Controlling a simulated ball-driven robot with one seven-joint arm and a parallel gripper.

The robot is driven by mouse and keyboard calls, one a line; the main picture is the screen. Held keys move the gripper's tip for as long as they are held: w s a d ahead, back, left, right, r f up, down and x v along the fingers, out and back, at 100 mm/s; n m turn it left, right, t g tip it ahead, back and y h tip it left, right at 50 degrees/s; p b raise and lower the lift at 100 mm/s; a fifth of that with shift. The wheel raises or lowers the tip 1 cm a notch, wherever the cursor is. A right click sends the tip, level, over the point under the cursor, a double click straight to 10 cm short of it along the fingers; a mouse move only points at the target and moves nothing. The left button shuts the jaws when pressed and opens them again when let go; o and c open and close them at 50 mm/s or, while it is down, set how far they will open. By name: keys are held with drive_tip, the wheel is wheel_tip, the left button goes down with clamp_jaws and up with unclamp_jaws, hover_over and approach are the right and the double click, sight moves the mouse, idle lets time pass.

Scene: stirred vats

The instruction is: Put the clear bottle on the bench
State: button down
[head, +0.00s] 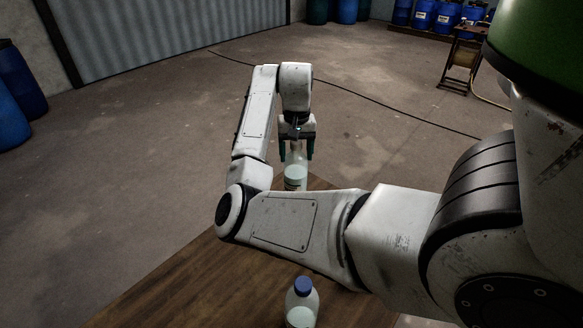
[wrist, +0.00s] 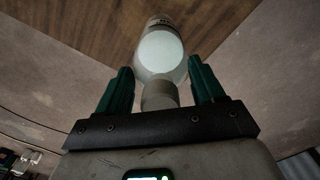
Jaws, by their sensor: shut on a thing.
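The clear bottle (head: 295,173) is upright below my gripper (head: 296,156), with pale contents and a dark-edged label low on its side. My gripper points down and is shut on the bottle near its neck. In the wrist view, the bottle (wrist: 160,50) shows between the green fingers of my gripper (wrist: 160,68), its pale cap closest to the palm. The wooden bench (head: 165,290) lies at the bottom of the head view, and its top (wrist: 85,25) shows behind the bottle in the wrist view. My arm hides part of the bench. I cannot tell whether the bottle's base touches it.
A second bottle with a blue cap (head: 302,302) stands on the near part of the bench. Blue drums (head: 15,100) are at the far left, with more along the back. A wooden stand (head: 463,62) and a cable on the floor lie beyond.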

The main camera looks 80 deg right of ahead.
drive_tip(key=f, duration=0.1)
drive_tip(key=w+d, duration=0.1)
drive_tip(key=f, duration=0.1)
drive_tip(key=shift+w+d+f, duration=0.25)
drive_tip(key=shift+f, duration=0.1)
drive_tip(key=shift+f+p, duration=0.4)
drive_tip(key=shift+f, duration=1.05)
drive_tip(key=shift+c, duration=0.6)
unclamp_jaws()
drive_tip(key=shift+f, duration=0.1)
wheel_tip(320, 180, up, 12)
drive_tip(key=shift+r+p, duration=0.1)
drive_tip(key=shift+p, duration=0.2)
